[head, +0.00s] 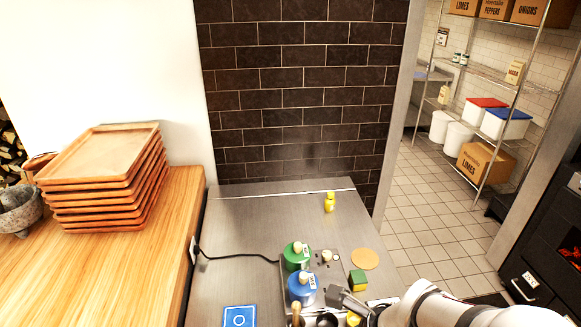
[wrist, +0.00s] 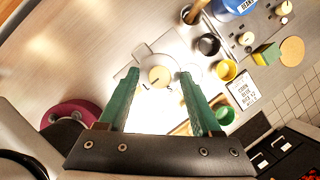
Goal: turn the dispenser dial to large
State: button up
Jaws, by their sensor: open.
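The dispenser dial (wrist: 158,77) is a pale round knob on a whitish plate in the wrist view. Small letters, which look like L and S, stand on its near side; its pointing direction is too small to tell. My gripper (wrist: 160,73) is open, its two green fingers on either side of the dial in the picture. I see no contact, and the height between fingers and dial is unclear. In the head view my gripper (head: 345,298) is at the lower middle, and I cannot make out this dial there.
Green (head: 297,255) and blue (head: 302,290) canisters stand on the steel counter (head: 250,215). A sponge (head: 357,280), tan disc (head: 365,258) and yellow bottle (head: 329,202) are nearby. Black (wrist: 208,45), yellow (wrist: 227,71) and green (wrist: 224,114) cups stand right of the dial. A cable crosses the counter's left.

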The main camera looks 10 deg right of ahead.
jog(key=v, duration=1.1)
jog(key=shift+r, duration=0.35)
jog(key=s+a+f+n+g, duration=0.1)
jog(key=s+a+n, duration=0.3)
jog(key=n, duration=0.6)
jog(key=s+a+f+n+g+h, duration=0.1)
jog(key=s+a+f+n+g, duration=0.1)
jog(key=s+n, duration=0.4)
jog(key=a+f+n, duration=0.1)
jog(key=a+n, duration=0.1)
jog(key=n, duration=0.3)
jog(key=shift+a+f+h, duration=0.3)
jog(key=shift+f, duration=0.05)
dwell(1.0)
